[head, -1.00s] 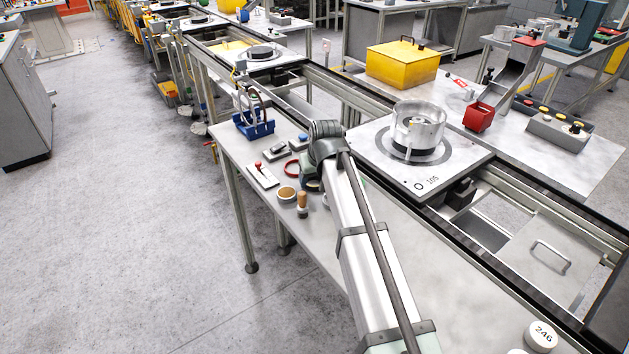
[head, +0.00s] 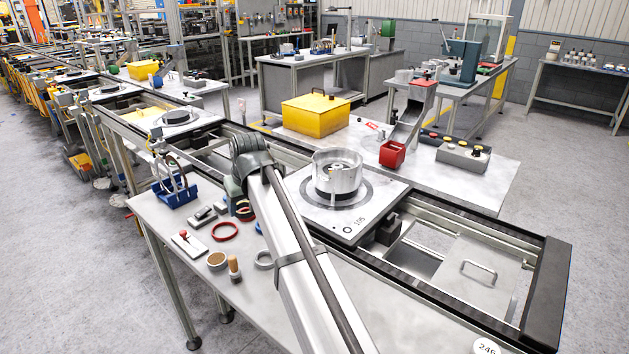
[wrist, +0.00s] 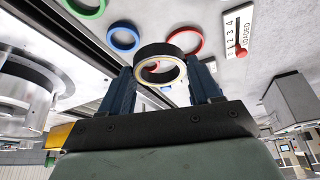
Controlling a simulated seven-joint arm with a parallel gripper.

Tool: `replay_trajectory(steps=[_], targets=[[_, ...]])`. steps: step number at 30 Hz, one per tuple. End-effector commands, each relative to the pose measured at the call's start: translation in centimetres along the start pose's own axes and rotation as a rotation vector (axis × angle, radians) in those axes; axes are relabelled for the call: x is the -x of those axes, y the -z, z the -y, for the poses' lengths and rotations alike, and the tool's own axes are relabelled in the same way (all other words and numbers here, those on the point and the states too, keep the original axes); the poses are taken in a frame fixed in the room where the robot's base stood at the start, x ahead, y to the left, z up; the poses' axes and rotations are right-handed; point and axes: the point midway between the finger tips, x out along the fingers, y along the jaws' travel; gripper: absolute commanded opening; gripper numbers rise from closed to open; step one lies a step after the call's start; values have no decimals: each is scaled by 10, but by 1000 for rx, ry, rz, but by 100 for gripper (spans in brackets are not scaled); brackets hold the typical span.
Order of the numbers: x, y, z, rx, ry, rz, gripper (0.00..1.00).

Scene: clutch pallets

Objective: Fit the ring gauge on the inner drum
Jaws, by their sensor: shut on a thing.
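My gripper (wrist: 158,88) is shut on a dark ring (wrist: 151,51) with a pale yellow inner edge, which I take for the ring gauge. The ring is gripped between two blue fingers, above the bench. In the head view my wrist hides most of the gripper; a dark ring (head: 245,212) shows just below it. The inner drum (head: 340,168) stands inside a shiny metal drum on the pallet (head: 309,217) marked 105, to the right of my wrist. The metal drum (wrist: 22,92) also shows at the left of the wrist view. The ring is apart from it.
A yellow box (head: 315,116) and red bin (head: 392,154) stand beyond the rail.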

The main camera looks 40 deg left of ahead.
Motion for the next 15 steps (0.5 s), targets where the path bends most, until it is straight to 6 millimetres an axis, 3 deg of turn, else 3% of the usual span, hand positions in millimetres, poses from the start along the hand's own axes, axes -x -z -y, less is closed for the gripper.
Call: replay_trajectory(steps=[6,15], targets=[[12,39,-76,-8,-2,3,27],[42,78,-201,-8,-2,3,27]])
